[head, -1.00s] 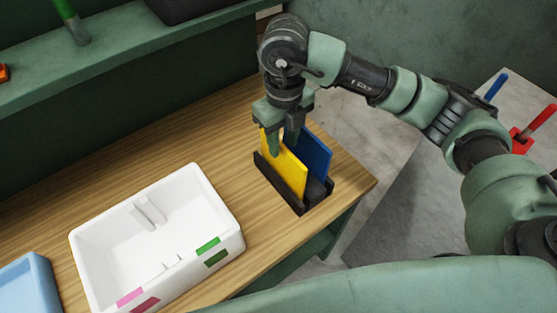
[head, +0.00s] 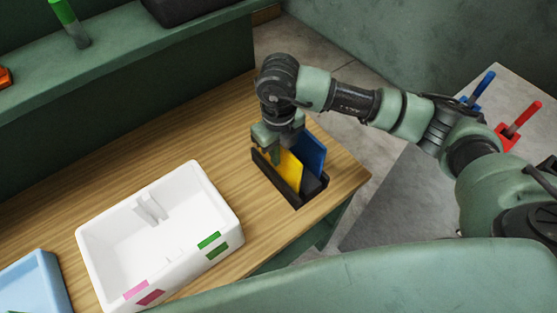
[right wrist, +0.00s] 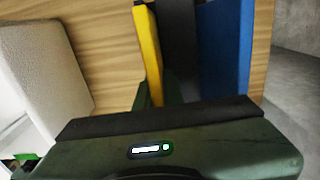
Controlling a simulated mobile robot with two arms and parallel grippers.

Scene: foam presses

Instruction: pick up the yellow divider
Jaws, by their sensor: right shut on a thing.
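The yellow divider (head: 288,170) stands upright in a black slotted holder (head: 297,202) near the right end of the wooden table. A blue divider (head: 311,156) stands in the same holder to its right. My right gripper (head: 276,158) points down at the top of the yellow divider and is shut on it; its fingers partly cover the divider. In the right wrist view the yellow divider (right wrist: 148,50) runs down to the fingers, with the blue divider (right wrist: 224,50) to the right, apart from them. My left gripper is not in view.
A white bin (head: 160,278) with pink and green marks stands left of the holder, with a light blue tray (head: 38,272) beyond it. A green shelf (head: 120,50) runs along the back. Bare wood (head: 190,130) lies behind the bin.

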